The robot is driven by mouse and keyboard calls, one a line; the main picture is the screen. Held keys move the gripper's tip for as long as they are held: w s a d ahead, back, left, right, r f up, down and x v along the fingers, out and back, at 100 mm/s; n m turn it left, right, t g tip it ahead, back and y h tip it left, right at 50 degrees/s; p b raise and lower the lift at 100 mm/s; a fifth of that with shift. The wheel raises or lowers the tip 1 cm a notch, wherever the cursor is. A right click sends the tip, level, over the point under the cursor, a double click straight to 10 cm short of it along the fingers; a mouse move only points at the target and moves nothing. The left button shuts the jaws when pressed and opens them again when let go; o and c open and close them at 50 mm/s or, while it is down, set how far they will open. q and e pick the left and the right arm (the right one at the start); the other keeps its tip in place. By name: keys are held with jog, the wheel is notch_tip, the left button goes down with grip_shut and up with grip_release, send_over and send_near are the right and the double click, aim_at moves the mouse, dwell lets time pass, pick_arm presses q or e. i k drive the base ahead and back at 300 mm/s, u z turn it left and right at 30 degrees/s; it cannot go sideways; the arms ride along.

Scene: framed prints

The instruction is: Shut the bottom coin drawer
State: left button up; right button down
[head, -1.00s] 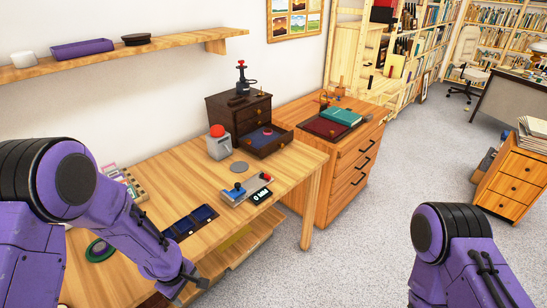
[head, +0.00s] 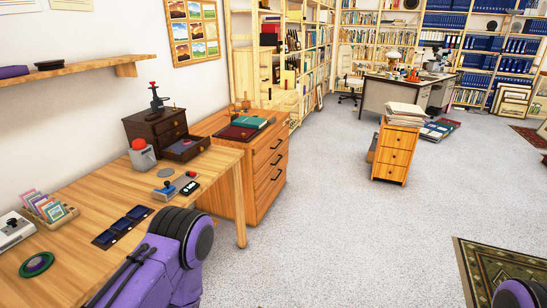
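The small dark wooden coin cabinet (head: 150,128) stands at the far end of the long wooden bench by the wall. Its bottom drawer (head: 186,149) is pulled out toward the room. The drawers above it look shut. A purple arm of mine crosses the lower left of the head view, beside the bench's front edge. A small piece of my other arm shows at the bottom right. Neither gripper is in view, and neither visible arm part touches the cabinet.
On the bench (head: 100,190) are a grey box with a red dome (head: 141,154), a blue-handled device (head: 166,190) and dark blue trays (head: 122,225). A wooden drawer chest (head: 262,165) stands just beyond the bench. Open grey carpet (head: 330,220) lies to the right.

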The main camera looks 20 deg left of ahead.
aim_at(182, 153)
jog(key=u, duration=0.4)
jog(key=k, duration=0.2)
jog(key=z, duration=0.9)
jog(key=i, duration=1.45)
jog(key=u, duration=1.55)
jog(key=i, duration=0.85)
jog(key=u, duration=1)
